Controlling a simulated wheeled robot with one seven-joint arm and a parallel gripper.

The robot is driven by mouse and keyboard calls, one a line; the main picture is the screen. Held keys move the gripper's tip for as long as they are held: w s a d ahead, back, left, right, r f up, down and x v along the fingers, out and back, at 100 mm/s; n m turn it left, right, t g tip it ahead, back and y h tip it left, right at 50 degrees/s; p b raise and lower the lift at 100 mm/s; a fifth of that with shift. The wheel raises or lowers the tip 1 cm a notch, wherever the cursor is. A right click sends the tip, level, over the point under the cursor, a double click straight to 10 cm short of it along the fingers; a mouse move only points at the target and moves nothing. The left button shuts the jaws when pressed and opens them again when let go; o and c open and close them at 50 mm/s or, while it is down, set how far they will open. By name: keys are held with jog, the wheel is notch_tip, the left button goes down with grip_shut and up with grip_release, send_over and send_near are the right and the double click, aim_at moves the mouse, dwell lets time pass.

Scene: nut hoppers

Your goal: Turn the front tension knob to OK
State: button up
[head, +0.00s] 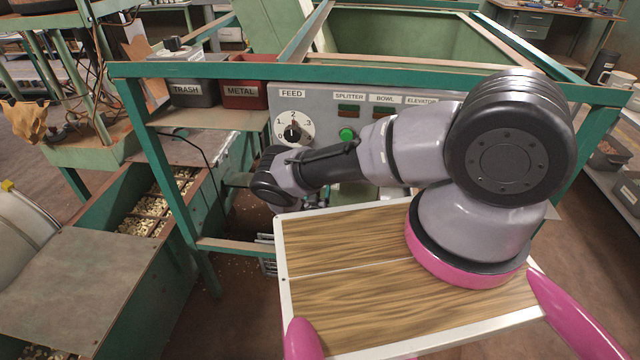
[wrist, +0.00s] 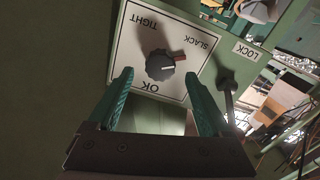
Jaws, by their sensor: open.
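The tension knob (wrist: 160,64) is a dark round knob on a white plate (wrist: 125,62) in the wrist view. The plate appears upside down and reads TIGHT, SLACK and OK. My gripper (wrist: 160,77) is open and empty. Its green fingers show to the left and right of the knob, with a gap on both sides. I cannot tell how far the tips are from the plate. In the head view my arm hides the knob and gripper.
A LOCK label (wrist: 246,51) and a dark rod (wrist: 228,98) are right of the plate. In the head view, a panel (head: 322,98) carries a FEED dial (head: 293,130) and a green button (head: 346,134). TRASH (head: 188,92) and METAL (head: 245,94) bins stand at left.

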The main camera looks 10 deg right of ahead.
jog(key=shift+x, duration=1.7)
grip_shut()
jog(key=shift+m, duration=1.6)
grip_release()
jog(key=shift+s+a, duration=0.1)
jog(key=v, duration=1)
jog(key=shift+s, duration=0.3)
